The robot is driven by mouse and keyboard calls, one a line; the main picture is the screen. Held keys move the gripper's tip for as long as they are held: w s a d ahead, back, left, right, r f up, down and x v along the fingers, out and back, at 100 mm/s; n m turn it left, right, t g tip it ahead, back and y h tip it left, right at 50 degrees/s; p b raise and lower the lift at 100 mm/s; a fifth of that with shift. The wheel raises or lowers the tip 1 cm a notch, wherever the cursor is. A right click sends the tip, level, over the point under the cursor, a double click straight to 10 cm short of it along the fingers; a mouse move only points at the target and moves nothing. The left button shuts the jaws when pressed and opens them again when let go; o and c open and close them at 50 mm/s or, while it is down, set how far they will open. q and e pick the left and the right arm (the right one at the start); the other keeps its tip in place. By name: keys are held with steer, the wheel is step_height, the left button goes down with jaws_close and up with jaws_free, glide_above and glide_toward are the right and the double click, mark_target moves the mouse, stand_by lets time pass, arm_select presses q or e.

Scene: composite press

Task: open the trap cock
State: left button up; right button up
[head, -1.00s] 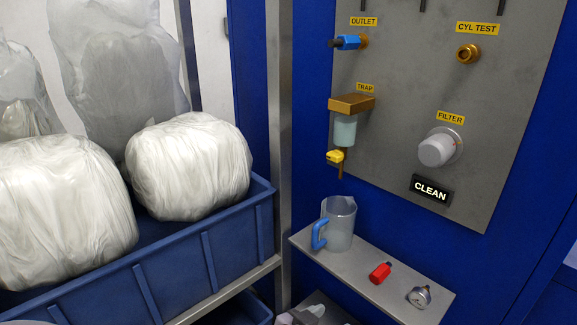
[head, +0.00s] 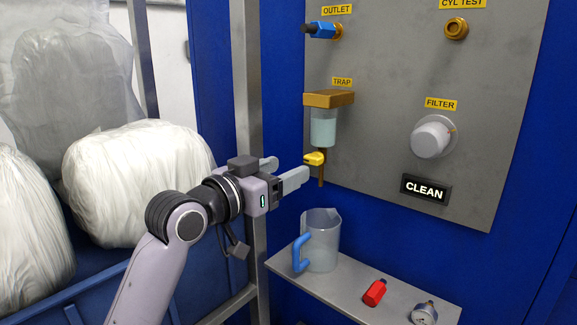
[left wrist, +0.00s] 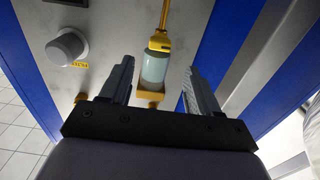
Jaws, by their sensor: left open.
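The trap (head: 323,126) hangs on the grey panel, a clear bowl under a brass block, below the TRAP label. Its yellow cock (head: 314,158) sits on the brass drain tube under the bowl. My left gripper (head: 290,172) is open and empty, its fingers pointing at the cock from the left, seemingly just short of it. In the left wrist view the yellow cock (left wrist: 159,42) and the bowl (left wrist: 155,68) appear upside down between the two spread fingers (left wrist: 160,78). My right gripper is not in view.
A jug with a blue handle (head: 321,240) stands on the shelf (head: 345,289) below the trap. A red fitting (head: 374,292) and a gauge (head: 424,313) lie right of it. A steel post (head: 248,110) and white bundles (head: 140,180) are at left.

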mark_target(310, 159)
arm_select(q)
steer(key=shift+x, duration=3.35)
steer(key=shift+c, duration=0.3)
steer(key=c, duration=1)
